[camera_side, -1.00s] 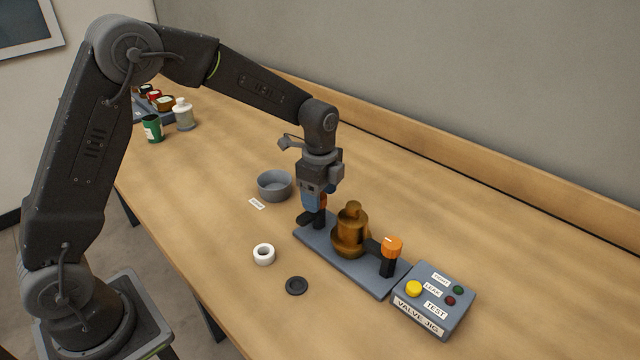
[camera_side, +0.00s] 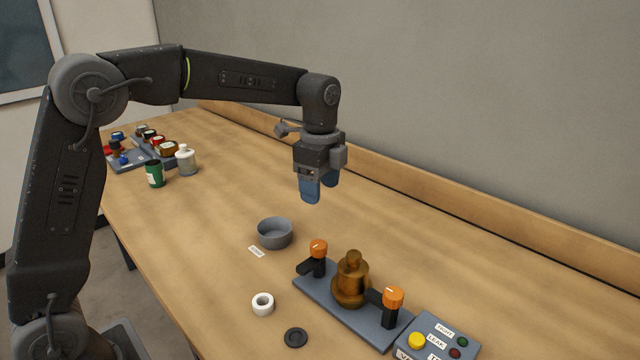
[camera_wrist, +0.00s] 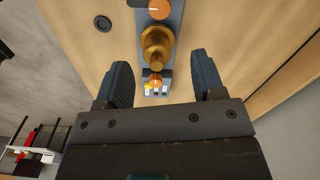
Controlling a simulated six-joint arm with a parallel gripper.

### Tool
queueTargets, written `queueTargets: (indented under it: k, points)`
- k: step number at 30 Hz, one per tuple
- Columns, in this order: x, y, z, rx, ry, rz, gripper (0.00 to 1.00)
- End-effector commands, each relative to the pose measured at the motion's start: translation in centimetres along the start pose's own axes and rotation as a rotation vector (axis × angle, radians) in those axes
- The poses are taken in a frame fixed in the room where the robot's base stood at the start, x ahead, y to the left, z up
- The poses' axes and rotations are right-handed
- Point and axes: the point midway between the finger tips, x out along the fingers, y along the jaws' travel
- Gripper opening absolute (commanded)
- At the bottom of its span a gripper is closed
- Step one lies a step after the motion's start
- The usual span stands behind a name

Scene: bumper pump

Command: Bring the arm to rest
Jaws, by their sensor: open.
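My gripper (camera_side: 320,190) is open and empty, raised above the bench with its blue fingers pointing down. In the wrist view its two fingers (camera_wrist: 163,82) stand apart with nothing between them. Below it is the valve jig plate (camera_side: 330,298), with a brass valve body (camera_side: 350,282) in the middle. An orange-capped clamp (camera_side: 318,252) stands at the plate's left end and another orange-capped clamp (camera_side: 392,300) at its right end. The gripper touches none of these.
A grey bowl (camera_side: 275,233), a white tape roll (camera_side: 262,304) and a black disc (camera_side: 296,338) lie near the jig. The button box (camera_side: 436,335) is at the right. A green cup (camera_side: 155,174), white bottle (camera_side: 186,160) and tray (camera_side: 128,161) stand at the far left.

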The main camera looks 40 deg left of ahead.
Motion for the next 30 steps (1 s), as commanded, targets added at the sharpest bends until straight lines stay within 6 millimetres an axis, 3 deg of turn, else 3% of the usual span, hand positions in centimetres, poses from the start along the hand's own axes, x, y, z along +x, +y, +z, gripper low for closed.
queueTargets:
  k: [7, 11, 14, 21, 30]
  points:
    - [-0.1, 0.1, 0.0, -0.005, 0.001, -0.002, 0.63]
    - [-1.3, 1.5, 0.5, -0.076, 0.010, -0.031, 0.63]
    - [-2.9, 4.0, 1.2, -0.203, 0.030, -0.078, 0.63]
    - [-5.3, 12.2, 3.7, -0.615, 0.130, -0.205, 0.63]
    - [-3.5, 21.5, 6.3, -1.093, 0.318, -0.307, 0.63]
